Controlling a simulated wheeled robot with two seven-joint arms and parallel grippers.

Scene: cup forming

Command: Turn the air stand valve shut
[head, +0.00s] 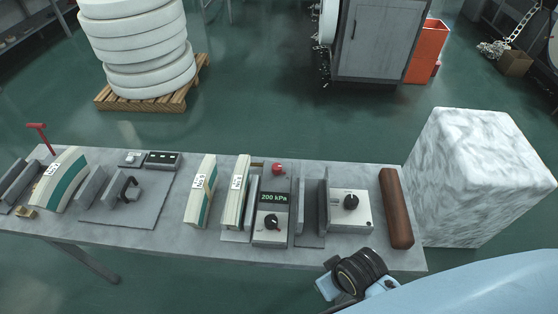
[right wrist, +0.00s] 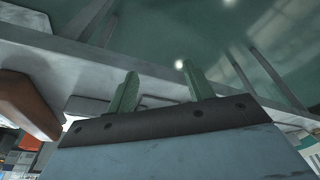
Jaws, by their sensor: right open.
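The air stand (head: 270,240) is on the table, with a green display reading 200 kPa (head: 275,198). It has a black knob (head: 273,222) on its front and a red knob (head: 277,168) at its back; I cannot tell for sure which is the valve. My right gripper (right wrist: 158,70) shows in the right wrist view with two green fingers apart and nothing between them. In the head view, my right arm is at the table's front right edge, to the right of and nearer than the air stand, not touching it. My left gripper is not in view.
A grey box with a black knob (head: 351,202) stands right of the air stand, then a brown bar (head: 396,208). Pale curved pieces (head: 200,190) stand to the left. A white marbled block (head: 480,175) is beyond the table's right end. The table's front edge (head: 240,258) is bare.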

